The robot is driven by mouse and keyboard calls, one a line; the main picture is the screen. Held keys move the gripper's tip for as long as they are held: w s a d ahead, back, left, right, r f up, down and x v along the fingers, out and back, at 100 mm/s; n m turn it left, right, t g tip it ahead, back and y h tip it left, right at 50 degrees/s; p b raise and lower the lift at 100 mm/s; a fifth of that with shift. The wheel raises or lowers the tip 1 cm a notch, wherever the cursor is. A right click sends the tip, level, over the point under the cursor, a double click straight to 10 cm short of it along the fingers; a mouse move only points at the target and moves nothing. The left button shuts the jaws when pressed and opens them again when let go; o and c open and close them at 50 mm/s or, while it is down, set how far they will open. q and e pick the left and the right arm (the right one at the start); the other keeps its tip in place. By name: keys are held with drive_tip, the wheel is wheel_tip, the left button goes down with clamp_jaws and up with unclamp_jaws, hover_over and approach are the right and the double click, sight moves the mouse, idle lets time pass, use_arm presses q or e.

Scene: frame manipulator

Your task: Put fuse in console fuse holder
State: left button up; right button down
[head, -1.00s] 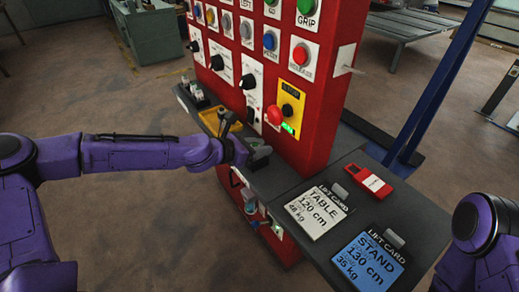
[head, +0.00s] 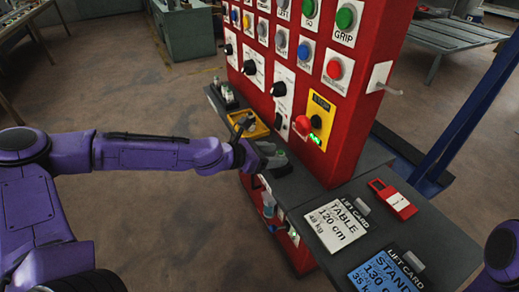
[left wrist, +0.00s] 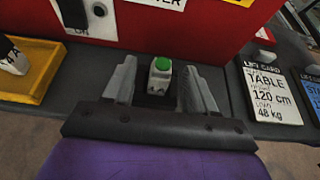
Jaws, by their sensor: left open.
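In the left wrist view, a small pale block with a round green top (left wrist: 160,73) stands between the two fingers of my left gripper (left wrist: 157,90), with dark material around its lower part. I cannot tell whether it is the fuse, or whether the fingers touch it. The left gripper (head: 272,158) is open, low over the dark ledge at the foot of the red console (head: 345,120). A white piece marked like "4A" (left wrist: 14,58) is in the yellow tray (left wrist: 40,72), left of the gripper. My right gripper is out of view.
The yellow tray (head: 262,130) and a black rack with small pale pieces (head: 224,97) lie farther along the ledge. A white table card (head: 335,222), a blue stand card (head: 388,275) and a red device (head: 393,198) lie on the dark side shelf (head: 440,235).

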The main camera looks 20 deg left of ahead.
use_arm(q)
drive_tip(key=r+p+v, duration=0.1)
drive_tip(key=p+v, duration=0.5)
drive_tip(key=v, duration=0.1)
drive_tip(key=s+a+f+m+g+y, duration=0.1)
drive_tip(key=s+f+m+g+y, duration=0.2)
drive_tip(key=s+f+m, duration=0.5)
drive_tip(key=s+f+m+g+y, duration=0.1)
drive_tip(key=s+f+g+y, duration=0.25)
drive_tip(key=s+f, duration=0.6)
drive_tip(key=s+a+f+m+y, duration=0.2)
drive_tip(key=s+a+f+m, duration=0.1)
drive_tip(key=s+m, duration=0.2)
drive_tip(key=s+a+f+m+y, duration=0.2)
drive_tip(key=s+f+m+y, duration=0.1)
drive_tip(key=s+m, duration=0.3)
drive_tip(key=shift+a+f+m+g, duration=0.45)
drive_tip(key=shift+f+m, duration=0.2)
drive_tip(key=shift+m, duration=0.25)
